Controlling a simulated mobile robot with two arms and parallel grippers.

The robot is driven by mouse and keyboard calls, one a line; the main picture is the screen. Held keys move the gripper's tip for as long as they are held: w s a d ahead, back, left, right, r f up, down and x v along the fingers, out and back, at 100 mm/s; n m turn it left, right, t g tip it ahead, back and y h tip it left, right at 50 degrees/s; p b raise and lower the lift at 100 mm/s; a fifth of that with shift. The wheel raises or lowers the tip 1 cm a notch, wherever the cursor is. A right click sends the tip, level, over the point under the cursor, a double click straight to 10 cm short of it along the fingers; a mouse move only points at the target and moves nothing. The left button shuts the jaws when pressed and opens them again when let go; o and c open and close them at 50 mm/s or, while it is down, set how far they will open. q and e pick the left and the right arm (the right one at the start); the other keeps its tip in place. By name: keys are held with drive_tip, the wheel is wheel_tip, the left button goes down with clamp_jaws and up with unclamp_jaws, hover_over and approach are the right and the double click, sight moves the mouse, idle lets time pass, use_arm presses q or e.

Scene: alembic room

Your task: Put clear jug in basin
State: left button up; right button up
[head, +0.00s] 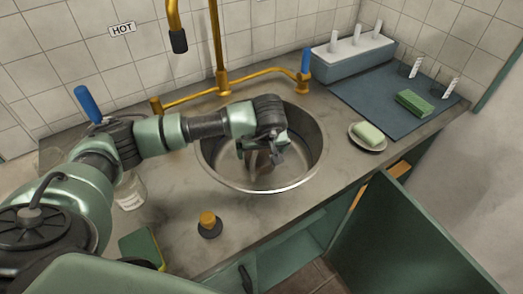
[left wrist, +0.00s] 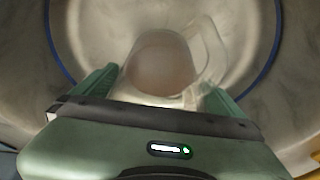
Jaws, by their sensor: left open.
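The clear jug (left wrist: 160,62) shows in the left wrist view, with its open mouth up and its handle at the right. It is inside the round metal basin (head: 222,168), whose pale wall surrounds it in the left wrist view (left wrist: 100,25). My left gripper (head: 267,152) reaches down into the basin. Its green fingers are open, one on each side of the jug, in the left wrist view (left wrist: 163,88). Whether the jug touches the basin floor is hard to tell. In the head view the jug is hardly discernible behind the gripper. My right gripper is not in view.
A brass tap (head: 220,80) stands behind the basin. A labelled clear container (head: 131,192) is partly hidden under my left arm. A dark stopper with an orange top (head: 209,224) is in front. A soap dish (head: 368,137) and blue mat (head: 375,102) are right. A cabinet door (head: 400,245) hangs open.

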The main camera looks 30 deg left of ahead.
use_arm(q)
drive_tip(key=b+v, duration=0.1)
drive_tip(key=v, duration=1.1)
drive_tip(key=shift+f, duration=0.1)
